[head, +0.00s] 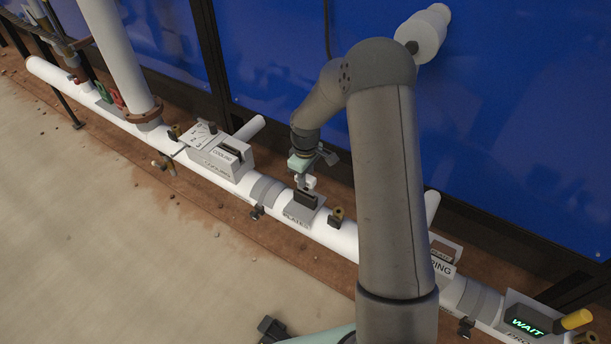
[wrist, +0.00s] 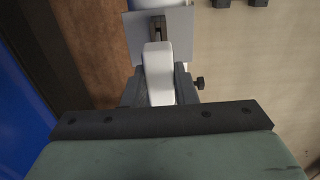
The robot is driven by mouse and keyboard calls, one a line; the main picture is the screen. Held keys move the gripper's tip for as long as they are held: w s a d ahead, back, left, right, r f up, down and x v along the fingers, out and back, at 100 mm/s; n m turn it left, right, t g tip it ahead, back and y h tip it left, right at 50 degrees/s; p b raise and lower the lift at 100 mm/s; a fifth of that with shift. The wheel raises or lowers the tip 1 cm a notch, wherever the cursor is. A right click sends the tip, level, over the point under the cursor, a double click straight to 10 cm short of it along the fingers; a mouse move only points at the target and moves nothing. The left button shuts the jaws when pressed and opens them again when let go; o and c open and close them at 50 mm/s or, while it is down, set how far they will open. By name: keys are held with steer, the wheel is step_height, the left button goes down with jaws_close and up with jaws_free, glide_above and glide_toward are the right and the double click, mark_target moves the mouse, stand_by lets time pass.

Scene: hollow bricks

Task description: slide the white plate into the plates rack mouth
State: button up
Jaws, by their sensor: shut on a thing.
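The white plate (wrist: 158,70) is held between the two dark fingers of my gripper (wrist: 160,82) in the wrist view. It shows as a small white piece (head: 310,182) in the head view. My gripper (head: 304,180) is above the plates rack (head: 298,215), a grey box lettered "PLATES" on the white pipe. The rack's dark mouth (head: 306,199) opens upward. In the wrist view the rack's grey top (wrist: 181,40) and part of its mouth (wrist: 158,27) show just beyond the plate. The plate covers the rest of the mouth, and I cannot tell whether its tip is inside.
A "COOLING" box (head: 222,160) sits on the pipe to the left. A "SPRING" box (head: 441,268) and a box with a green "WAIT" display (head: 527,325) are to the right. A blue wall (head: 520,110) stands behind; the pale floor (head: 120,250) in front is mostly clear.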

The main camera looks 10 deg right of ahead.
mark_target(305, 191)
steer(key=shift+f+b, duration=2.05)
steer(key=shift+f, duration=0.75)
steer(key=o, duration=1.1)
steer(key=shift+c, duration=0.2)
step_height(305, 191, up, 18)
steer(key=p, duration=0.1)
steer(key=shift+f, duration=0.25)
